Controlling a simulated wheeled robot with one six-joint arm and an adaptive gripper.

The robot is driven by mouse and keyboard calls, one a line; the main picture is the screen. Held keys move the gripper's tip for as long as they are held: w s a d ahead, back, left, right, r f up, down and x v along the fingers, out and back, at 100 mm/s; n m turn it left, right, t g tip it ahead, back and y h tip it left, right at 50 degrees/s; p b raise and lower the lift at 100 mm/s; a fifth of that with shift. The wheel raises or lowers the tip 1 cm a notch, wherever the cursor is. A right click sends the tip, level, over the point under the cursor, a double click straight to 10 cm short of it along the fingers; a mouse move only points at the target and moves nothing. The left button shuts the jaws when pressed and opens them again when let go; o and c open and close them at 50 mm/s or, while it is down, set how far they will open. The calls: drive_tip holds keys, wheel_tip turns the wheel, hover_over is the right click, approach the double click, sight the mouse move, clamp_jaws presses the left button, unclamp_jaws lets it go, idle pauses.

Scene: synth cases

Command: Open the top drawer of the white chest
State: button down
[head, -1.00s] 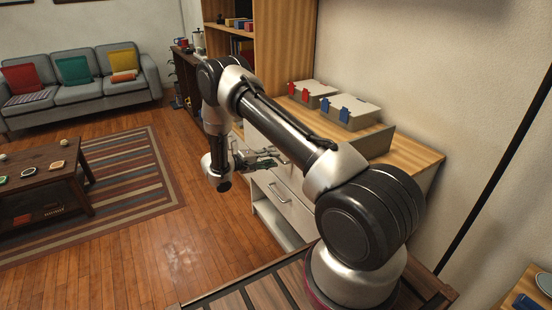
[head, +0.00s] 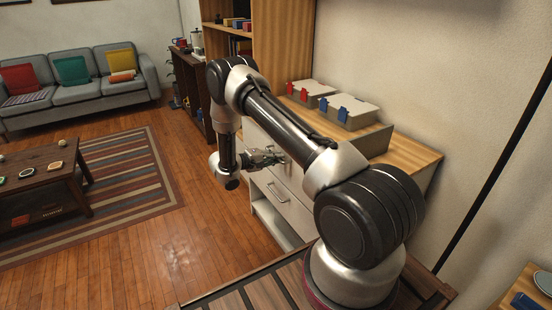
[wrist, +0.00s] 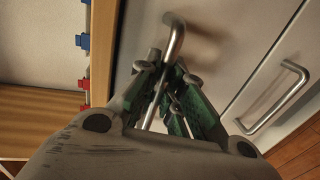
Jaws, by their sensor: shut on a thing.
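The white chest (head: 296,212) stands against the right wall under a wooden top. Its top drawer (wrist: 130,35) appears closed, with its front just below the wooden edge in the wrist view. My gripper (head: 266,157) is at this drawer's front. In the wrist view my gripper (wrist: 168,85) has its green-padded fingers shut on the top drawer's metal bar handle (wrist: 176,35); one end of the handle sticks out beyond the fingertips. The lower drawer's handle (wrist: 276,97) is free, and it also shows in the head view (head: 277,192). My arm hides part of the chest.
Two lidded boxes with red (head: 300,92) and blue clips (head: 334,108) stand on the wooden top (head: 415,158). A dark coffee table (head: 45,190) on a striped rug (head: 130,170) is at the left. The wooden floor (head: 170,255) before the chest is clear.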

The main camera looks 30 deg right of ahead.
drive_tip(key=shift+a, duration=0.15)
drive_tip(key=f+v, duration=0.3)
drive_tip(key=v, duration=1.1)
drive_tip(key=a+f+v, duration=0.1)
drive_tip(key=f+v, duration=0.1)
drive_tip(key=v, duration=1.2)
drive_tip(key=shift+a+f, duration=0.2)
drive_tip(key=shift+f, duration=0.25)
drive_tip(key=c, duration=1.5)
unclamp_jaws()
drive_tip(key=v, duration=1.2)
